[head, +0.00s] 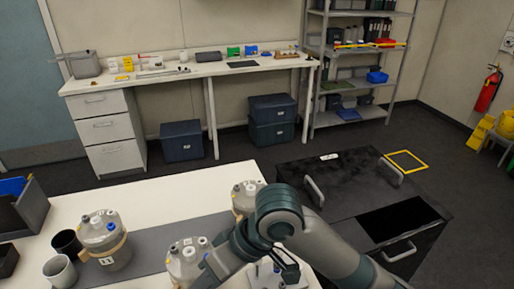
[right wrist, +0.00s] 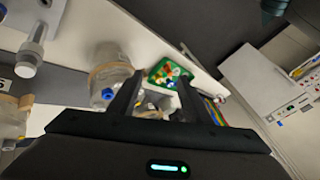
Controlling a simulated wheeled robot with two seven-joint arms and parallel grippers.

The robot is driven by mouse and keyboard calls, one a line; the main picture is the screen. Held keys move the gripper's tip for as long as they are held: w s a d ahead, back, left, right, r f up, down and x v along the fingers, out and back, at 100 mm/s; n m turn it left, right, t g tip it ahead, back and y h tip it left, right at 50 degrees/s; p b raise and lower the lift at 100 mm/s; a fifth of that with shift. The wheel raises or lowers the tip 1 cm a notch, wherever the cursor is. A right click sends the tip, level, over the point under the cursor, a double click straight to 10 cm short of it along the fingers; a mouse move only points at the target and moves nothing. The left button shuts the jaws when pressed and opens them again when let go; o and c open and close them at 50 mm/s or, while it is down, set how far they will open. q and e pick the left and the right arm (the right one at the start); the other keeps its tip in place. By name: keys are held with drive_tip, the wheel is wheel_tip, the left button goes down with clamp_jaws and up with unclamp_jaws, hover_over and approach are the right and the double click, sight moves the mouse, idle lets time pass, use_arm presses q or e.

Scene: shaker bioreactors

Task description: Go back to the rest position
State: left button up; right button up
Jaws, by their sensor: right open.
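My right arm reaches in from the lower right in the head view, over the white table (head: 165,192). Its gripper is largely hidden there by the arm. In the right wrist view my right gripper (right wrist: 157,92) is open, its two dark fingers apart, with no object clearly held. A capped vessel (right wrist: 108,72) shows just left of the fingers; contact cannot be told. In the head view, bioreactor vessels stand at the left (head: 104,242), the middle (head: 187,264) and the back (head: 246,196), the last partly behind my arm. My left gripper is not in view.
Two cups, dark (head: 67,243) and grey (head: 60,271), stand beside the left vessel. A dark bin (head: 25,210) is at the left edge. A black cabinet (head: 340,185) with handles stands right of the table. In the wrist view, a green tray (right wrist: 168,74) holds small colourful items.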

drive_tip(key=d+f+m+t, duration=0.55)
drive_tip(key=d+f, duration=0.55)
drive_tip(key=f, duration=0.4)
drive_tip(key=s+d+f+m+h, duration=0.1)
drive_tip(key=s+d+f+h, duration=0.2)
drive_tip(key=s+d+f, duration=0.6)
drive_tip(key=s+d+f+m+h, duration=0.2)
drive_tip(key=s+d+h, duration=0.2)
drive_tip(key=d, duration=0.9)
wheel_tip(320, 180, down, 30)
drive_tip(key=s+g+b, duration=0.2)
drive_tip(key=s+d+f+g+b, duration=0.1)
drive_tip(key=s+d+f, duration=0.1)
drive_tip(key=s+f, duration=1.5)
drive_tip(key=shift+s+d+f+n, duration=0.35)
drive_tip(key=shift+d+f+n, duration=0.1)
drive_tip(key=shift+f, duration=0.4)
